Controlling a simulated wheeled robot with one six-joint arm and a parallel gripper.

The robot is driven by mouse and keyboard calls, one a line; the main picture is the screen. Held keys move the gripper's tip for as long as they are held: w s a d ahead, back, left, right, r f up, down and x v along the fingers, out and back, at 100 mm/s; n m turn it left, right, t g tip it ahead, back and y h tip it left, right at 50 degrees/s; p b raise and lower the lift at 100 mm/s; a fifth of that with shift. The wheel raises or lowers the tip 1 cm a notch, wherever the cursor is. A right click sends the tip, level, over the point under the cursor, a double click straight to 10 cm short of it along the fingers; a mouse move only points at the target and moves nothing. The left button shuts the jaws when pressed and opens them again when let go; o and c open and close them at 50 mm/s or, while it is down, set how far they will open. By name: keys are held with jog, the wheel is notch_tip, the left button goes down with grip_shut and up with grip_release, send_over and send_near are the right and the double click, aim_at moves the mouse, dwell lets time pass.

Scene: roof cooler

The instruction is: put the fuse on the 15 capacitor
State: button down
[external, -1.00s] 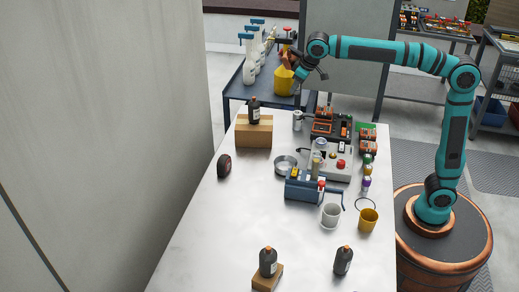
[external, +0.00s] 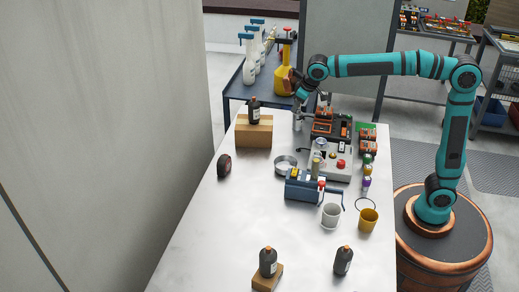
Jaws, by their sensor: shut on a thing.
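My gripper (external: 300,97) is at the far end of the white table, pointing down just above a silver can (external: 298,120). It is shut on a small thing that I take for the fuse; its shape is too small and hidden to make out. The silver can stands upright at the table's far edge, right of the cardboard box, and may be a capacitor. I cannot read any label, so I cannot tell which part is the 15 capacitor. I cannot tell whether the held thing touches the can.
An orange-and-black tray (external: 323,128) and a grey device (external: 330,160) with a red button stand close right. A blue toolbox (external: 302,187) stands nearer. The table's (external: 235,225) left front is mostly clear.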

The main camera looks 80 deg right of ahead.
jog(key=shift+f, duration=0.15)
jog(key=c, duration=1.2)
grip_release()
jog(key=v, duration=1.2)
